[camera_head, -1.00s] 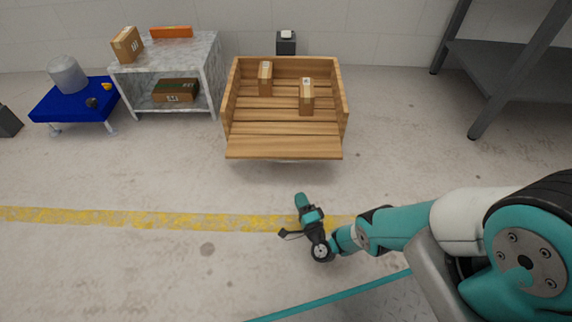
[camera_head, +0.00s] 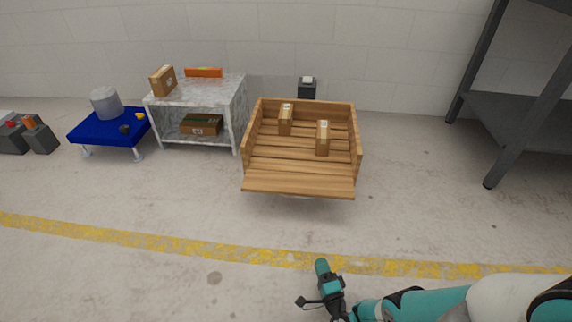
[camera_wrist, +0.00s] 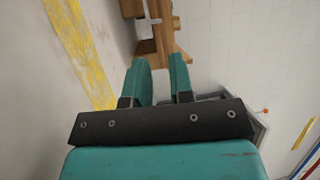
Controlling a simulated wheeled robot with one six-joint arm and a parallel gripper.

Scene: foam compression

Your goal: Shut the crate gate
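The wooden slatted crate (camera_head: 357,135) stands on the floor in the middle of the head view. Its front gate (camera_head: 298,187) is folded down and sticks out toward me, so the front is open. Two cardboard boxes stand inside, one at the back left (camera_head: 285,120) and one further right (camera_head: 323,138). My gripper (camera_head: 322,266) is on my side of the crate, apart from the gate. In the wrist view its two teal fingers (camera_wrist: 160,62) stand apart with an empty gap. Part of the crate (camera_wrist: 160,28) shows beyond the fingertips, cut off by the frame.
A marble-look shelf (camera_head: 195,90) with boxes and a blue low table (camera_head: 105,128) with a grey cylinder stand left. A dark grey rack (camera_head: 520,110) stands right. A black post (camera_head: 307,90) is behind the crate. Floor with a yellow line (camera_head: 200,247) lies clear before the gate.

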